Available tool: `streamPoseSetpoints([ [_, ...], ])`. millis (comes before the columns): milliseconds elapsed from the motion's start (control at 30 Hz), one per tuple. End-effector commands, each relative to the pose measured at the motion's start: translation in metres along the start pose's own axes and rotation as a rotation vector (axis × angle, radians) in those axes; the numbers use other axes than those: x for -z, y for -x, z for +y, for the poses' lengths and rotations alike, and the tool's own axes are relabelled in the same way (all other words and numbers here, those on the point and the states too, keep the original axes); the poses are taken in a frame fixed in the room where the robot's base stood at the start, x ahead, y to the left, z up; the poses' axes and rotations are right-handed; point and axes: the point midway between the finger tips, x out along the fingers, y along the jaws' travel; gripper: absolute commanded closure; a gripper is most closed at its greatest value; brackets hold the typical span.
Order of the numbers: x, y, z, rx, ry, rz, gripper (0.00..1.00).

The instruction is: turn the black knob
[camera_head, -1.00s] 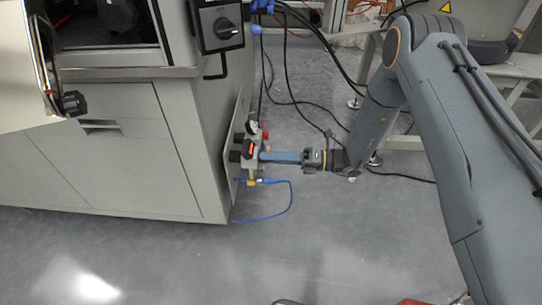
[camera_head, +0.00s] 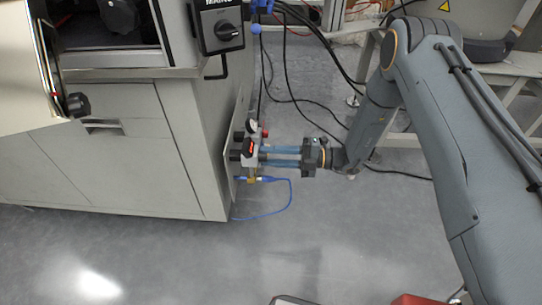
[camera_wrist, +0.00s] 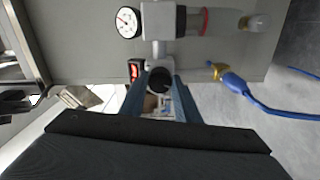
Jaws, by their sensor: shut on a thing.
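The black knob (camera_wrist: 160,80) is a round dark disc on the front of a grey valve fitting, seen end-on in the wrist view. My gripper's two blue fingers (camera_wrist: 160,98) stand on either side of it and are shut on it. In the head view my gripper (camera_head: 262,156) reaches left to the valve unit (camera_head: 250,147) on the cabinet's side, its fingers one above the other. The knob itself is hidden there between fingertips and fitting.
A round pressure gauge (camera_wrist: 128,22) and a blue hose (camera_wrist: 240,86) with a brass fitting sit close beside the fingers. The grey cabinet (camera_head: 130,150) stands left. Black cables (camera_head: 300,105) lie on the floor behind. The floor in front is mostly clear.

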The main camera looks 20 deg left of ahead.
Motion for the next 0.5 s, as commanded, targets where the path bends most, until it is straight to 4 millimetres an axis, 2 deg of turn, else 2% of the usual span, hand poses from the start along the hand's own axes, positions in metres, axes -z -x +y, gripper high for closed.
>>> streamPoseSetpoints([
  [500, 0.0005, 0.0000, -0.0012, 0.002, -0.032, 0.001, 0.93],
])
